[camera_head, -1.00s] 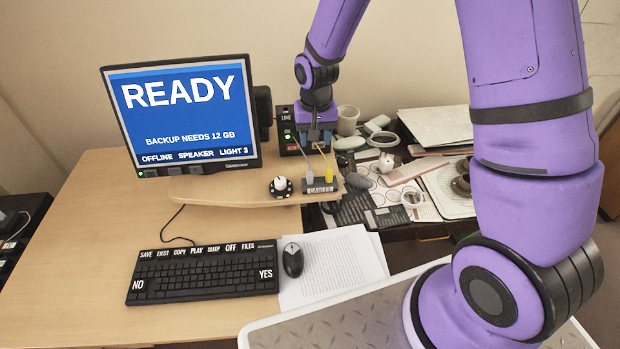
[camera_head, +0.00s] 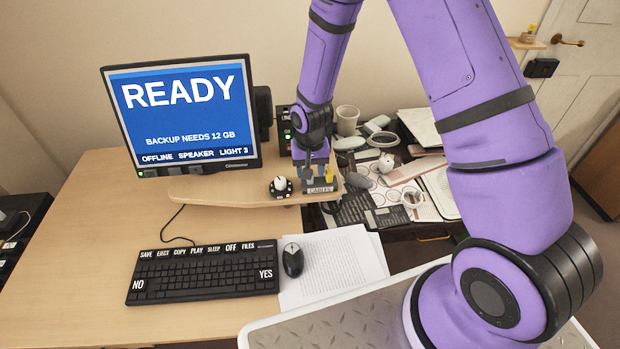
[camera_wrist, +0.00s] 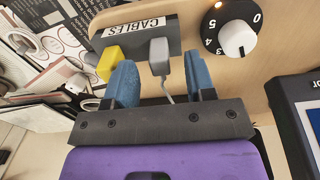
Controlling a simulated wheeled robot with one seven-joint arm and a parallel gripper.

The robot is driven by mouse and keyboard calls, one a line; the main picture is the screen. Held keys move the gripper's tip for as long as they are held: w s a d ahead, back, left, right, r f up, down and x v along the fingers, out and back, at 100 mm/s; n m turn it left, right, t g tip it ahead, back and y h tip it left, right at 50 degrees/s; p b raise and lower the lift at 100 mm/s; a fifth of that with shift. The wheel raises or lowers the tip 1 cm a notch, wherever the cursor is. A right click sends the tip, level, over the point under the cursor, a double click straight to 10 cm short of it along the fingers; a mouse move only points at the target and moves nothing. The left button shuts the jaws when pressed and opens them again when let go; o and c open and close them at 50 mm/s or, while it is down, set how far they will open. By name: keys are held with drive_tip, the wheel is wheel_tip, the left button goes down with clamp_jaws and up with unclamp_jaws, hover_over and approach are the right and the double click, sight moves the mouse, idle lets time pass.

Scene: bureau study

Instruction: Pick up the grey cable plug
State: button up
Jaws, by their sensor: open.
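The grey cable plug (camera_wrist: 159,57) stands in the dark cable holder labelled CABLES (camera_wrist: 148,40), beside the yellow plug (camera_wrist: 109,64). In the wrist view my gripper (camera_wrist: 161,80) is open, with one blue finger on each side of the grey plug. The left finger is between the yellow and grey plugs. I cannot tell whether either finger touches a plug. In the head view the cable holder (camera_head: 321,189) and the yellow plug (camera_head: 329,173) show on the shelf, and my gripper (camera_head: 311,170) is lowered over the holder, hiding most of the grey plug.
A white-knobbed dial (camera_wrist: 238,38) sits beside the holder on the wooden shelf (camera_head: 220,189). The monitor (camera_head: 185,115) stands to the left. Cluttered papers and cups, including a white cup (camera_head: 347,120), lie behind and to the right. A keyboard (camera_head: 203,272) is in front.

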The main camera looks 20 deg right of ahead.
drive_tip(key=shift+f, duration=1.05)
clamp_jaws()
drive_tip(key=shift+r, duration=0.15)
